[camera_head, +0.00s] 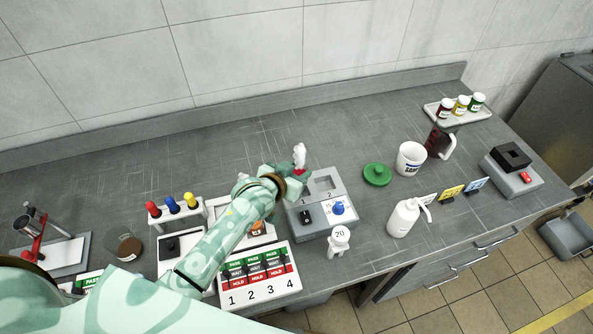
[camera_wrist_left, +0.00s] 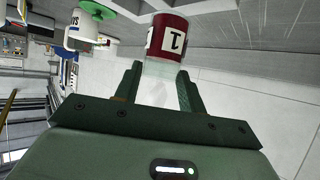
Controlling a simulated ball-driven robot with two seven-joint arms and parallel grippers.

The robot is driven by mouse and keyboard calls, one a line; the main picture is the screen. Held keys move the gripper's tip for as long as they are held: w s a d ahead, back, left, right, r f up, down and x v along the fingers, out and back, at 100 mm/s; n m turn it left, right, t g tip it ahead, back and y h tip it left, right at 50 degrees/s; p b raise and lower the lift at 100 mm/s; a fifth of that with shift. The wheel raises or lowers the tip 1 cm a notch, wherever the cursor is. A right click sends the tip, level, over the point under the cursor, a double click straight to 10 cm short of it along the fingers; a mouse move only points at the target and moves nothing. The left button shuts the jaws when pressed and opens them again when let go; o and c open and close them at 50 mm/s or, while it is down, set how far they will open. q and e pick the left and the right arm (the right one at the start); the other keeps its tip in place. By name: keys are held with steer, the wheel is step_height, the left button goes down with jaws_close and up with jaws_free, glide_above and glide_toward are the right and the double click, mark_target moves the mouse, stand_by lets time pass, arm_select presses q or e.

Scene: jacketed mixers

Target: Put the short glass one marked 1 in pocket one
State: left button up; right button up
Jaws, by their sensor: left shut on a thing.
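The short glass one marked 1 (camera_wrist_left: 167,37) has a red band with a white label and a clear glass part. In the left wrist view, my left gripper (camera_wrist_left: 156,82) is shut on the clear part, with the red part beyond the fingertips. In the head view, my left gripper (camera_head: 295,178) is over the left back part of the grey mixer block (camera_head: 310,226); a little red shows at its tip. The square pocket by the mark 2 (camera_head: 324,183) is open and looks empty. My right gripper is not in view.
A white object (camera_head: 299,153) shows just behind my gripper. A white figure-like bottle marked 20 (camera_head: 339,241) stands at the block's front. A numbered switch panel (camera_head: 258,275) lies front left.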

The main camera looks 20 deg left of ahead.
arm_select(q)
steer(key=shift+f+b, duration=1.8)
steer(key=shift+f, duration=0.95)
steer(key=o, duration=1.6)
steer(key=shift+r, duration=0.15)
step_height(320, 180, up, 6)
steer(key=p, duration=0.7)
